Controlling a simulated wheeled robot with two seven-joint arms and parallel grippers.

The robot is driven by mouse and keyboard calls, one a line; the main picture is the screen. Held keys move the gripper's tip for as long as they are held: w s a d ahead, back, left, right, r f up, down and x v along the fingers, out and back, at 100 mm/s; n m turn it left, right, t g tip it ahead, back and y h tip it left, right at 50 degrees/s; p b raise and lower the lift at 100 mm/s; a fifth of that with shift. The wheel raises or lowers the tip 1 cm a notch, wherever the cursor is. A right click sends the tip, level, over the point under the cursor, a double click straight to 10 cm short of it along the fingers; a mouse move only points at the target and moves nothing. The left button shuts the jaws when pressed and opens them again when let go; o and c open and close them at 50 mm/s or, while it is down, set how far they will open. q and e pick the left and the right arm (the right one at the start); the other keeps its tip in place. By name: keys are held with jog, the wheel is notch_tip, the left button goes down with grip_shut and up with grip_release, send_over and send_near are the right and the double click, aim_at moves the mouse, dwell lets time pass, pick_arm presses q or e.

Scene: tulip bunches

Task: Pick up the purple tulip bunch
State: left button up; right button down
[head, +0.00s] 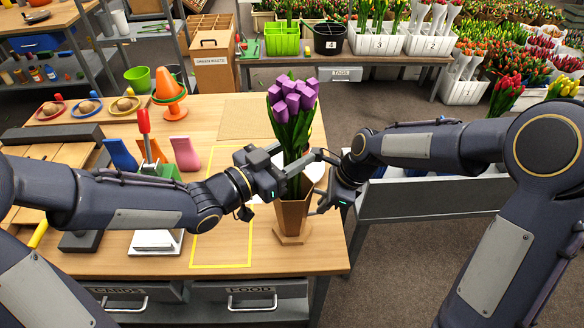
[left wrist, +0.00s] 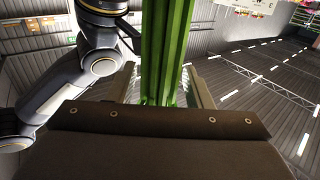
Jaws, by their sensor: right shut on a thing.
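The purple tulip bunch (head: 292,98), with green stems and leaves, stands upright in a brown faceted vase (head: 293,218) at the table's right front. My left gripper (head: 304,168) is at the stems just above the vase rim. In the left wrist view the green stems (left wrist: 167,50) run between its two fingers, which are open around them; contact is unclear. My right gripper (head: 318,194) comes in from the right, lower down, and is shut on the vase near its upper part. My grippers hide part of the vase rim and lower stems.
A yellow taped outline (head: 221,265) lies on the table left of the vase. Further left are a red-handled tool (head: 146,135), a pink holder (head: 186,153) and a blue holder (head: 120,155). An orange cone (head: 169,88) stands behind. Crates of tulips (head: 376,40) line the back.

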aim_at(292, 79)
pick_arm(q)
jog(key=c, duration=0.9)
jog(key=shift+o, duration=0.2)
notch_tip(292, 79, up, 18)
jog(key=shift+r, duration=0.1)
pick_arm(e)
jog(key=c, duration=1.4)
grip_release()
